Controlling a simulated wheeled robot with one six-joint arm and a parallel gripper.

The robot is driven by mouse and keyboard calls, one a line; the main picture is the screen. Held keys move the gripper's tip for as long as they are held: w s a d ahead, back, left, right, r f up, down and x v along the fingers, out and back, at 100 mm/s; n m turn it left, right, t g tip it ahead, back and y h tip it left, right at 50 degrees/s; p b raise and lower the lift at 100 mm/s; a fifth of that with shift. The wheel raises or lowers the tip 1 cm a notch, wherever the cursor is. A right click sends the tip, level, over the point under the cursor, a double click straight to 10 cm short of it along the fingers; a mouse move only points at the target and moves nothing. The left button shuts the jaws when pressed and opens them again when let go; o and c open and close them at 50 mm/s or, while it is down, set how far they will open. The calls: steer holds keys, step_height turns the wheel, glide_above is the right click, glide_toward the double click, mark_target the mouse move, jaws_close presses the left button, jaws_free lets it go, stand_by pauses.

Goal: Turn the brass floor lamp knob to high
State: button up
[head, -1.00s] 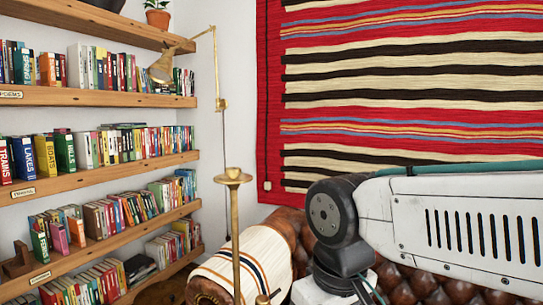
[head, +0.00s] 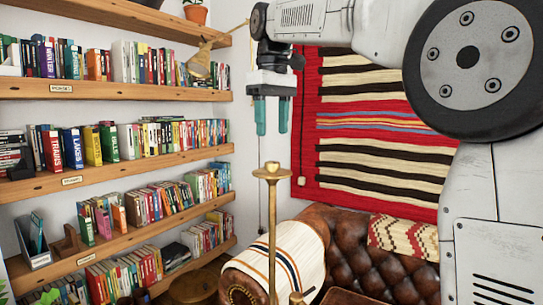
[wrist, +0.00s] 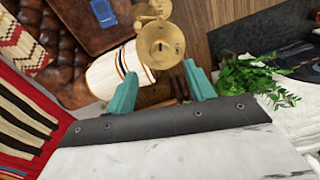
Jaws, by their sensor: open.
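The brass floor lamp (head: 272,230) stands upright at the lower middle of the head view, with a thin pole and a small dish-shaped top. A small brass piece (head: 296,298) shows beside the pole at the bottom edge; I cannot tell if it is the knob. My gripper (head: 272,130) points down with teal fingers apart and empty, just above the lamp top in the picture. In the wrist view the round brass dish (wrist: 160,45) lies just beyond the open fingers (wrist: 160,70), with smaller brass parts beside it. The knob's setting is not visible.
A brown leather sofa (head: 350,240) with a striped cloth (head: 290,250) on its arm stands behind the lamp. Bookshelves (head: 110,165) fill the left. A brass swing-arm lamp (head: 200,65) hangs by them. A green plant (wrist: 250,78) is right of the fingers in the wrist view.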

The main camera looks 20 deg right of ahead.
mark_target(272, 162)
step_height(272, 162, down, 7)
steer(key=shift+f, duration=0.2)
stand_by(0.3)
steer(key=c, duration=1)
